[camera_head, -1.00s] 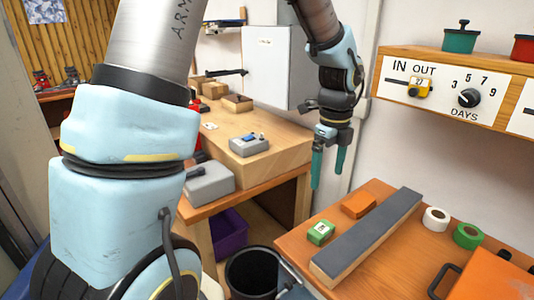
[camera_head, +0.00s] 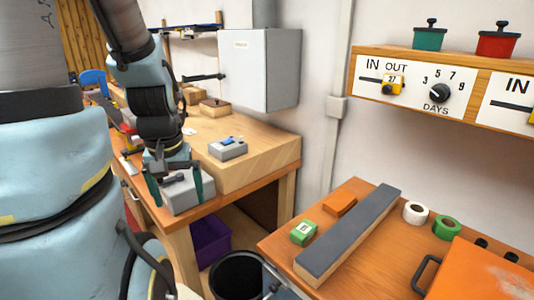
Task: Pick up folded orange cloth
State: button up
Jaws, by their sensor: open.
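A small flat orange piece (camera_head: 340,203), which looks like the folded orange cloth, lies on the orange-brown worktop at the right. It sits beside the long grey-topped block, just behind a green box. My gripper (camera_head: 175,190) hangs fingers down at the left, over or in front of a grey box (camera_head: 186,193) on the other bench. Its two teal fingers are apart, and I see nothing held between them. I cannot tell whether they touch the grey box. The gripper is well to the left of the orange piece.
The right worktop (camera_head: 275,245) holds the long grey-topped block (camera_head: 350,235), a green box (camera_head: 303,232), a white roll (camera_head: 415,212), a green roll (camera_head: 446,227) and a large orange case (camera_head: 480,270). A black bin (camera_head: 238,275) stands between the benches. A shelf overhangs the right.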

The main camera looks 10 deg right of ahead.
aim_at(343, 201)
jog(key=z, duration=2.25)
jog(key=u, duration=1.9)
jog(key=k+l+u, duration=0.15)
jog(key=u, duration=0.35)
jog(key=k+l+u, duration=0.1)
jog(key=u, duration=0.35)
jog(key=k+u, duration=0.3)
jog(key=u, duration=0.2)
jog(key=k+j, duration=0.1)
jog(key=k, duration=0.25)
jog(key=k+j, duration=0.1)
jog(key=k, duration=0.3)
